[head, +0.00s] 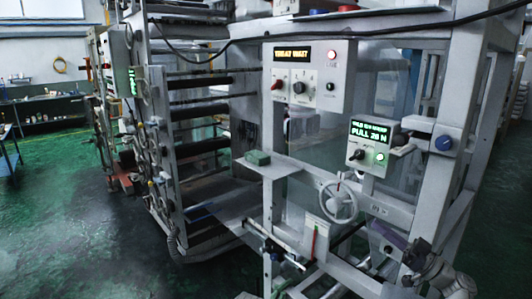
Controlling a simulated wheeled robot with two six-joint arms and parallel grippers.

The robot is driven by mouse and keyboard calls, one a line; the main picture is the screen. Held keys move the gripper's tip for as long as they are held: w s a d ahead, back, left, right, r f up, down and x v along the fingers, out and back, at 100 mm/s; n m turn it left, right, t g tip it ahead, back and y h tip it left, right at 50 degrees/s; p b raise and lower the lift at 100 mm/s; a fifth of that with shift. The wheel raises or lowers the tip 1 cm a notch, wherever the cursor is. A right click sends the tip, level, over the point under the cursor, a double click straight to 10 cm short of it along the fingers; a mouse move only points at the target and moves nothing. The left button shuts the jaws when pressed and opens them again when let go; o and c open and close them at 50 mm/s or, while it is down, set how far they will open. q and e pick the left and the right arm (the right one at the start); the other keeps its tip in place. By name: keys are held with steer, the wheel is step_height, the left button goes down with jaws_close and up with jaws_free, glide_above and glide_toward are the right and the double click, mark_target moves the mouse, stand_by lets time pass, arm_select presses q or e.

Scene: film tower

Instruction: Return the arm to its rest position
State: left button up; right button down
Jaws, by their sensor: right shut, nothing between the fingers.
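My right arm (440,280) comes in at the bottom right corner. Its dark gripper (414,250) is shut and empty, low in front of the right side of the film tower's frame (375,203). It shows small and dark, so whether it touches the frame I cannot tell. My left gripper is not in view.
The tower carries an upper panel reading "TREAT WAIT" (291,53) with a lit red lamp, and a green-lit "PULL 20 N" box (369,142). Green floor (60,220) is clear at left.

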steer(key=s+a+f+m+g+h, duration=0.1)
steer(key=s+a+f+g+h, duration=0.2)
steer(key=a+f+g, duration=0.55)
steer(key=s+a+f+g+h, duration=0.2)
steer(key=s+a+f+g, duration=0.15)
steer(key=a+f, duration=0.95)
steer(key=s+a+f+m+g+h, duration=0.2)
steer(key=s+f+h, duration=0.6)
steer(key=h, duration=0.5)
steer(key=shift+s+a+f+m+g+h, duration=0.35)
steer(key=shift+s+m, duration=0.45)
steer(key=shift+s, duration=0.4)
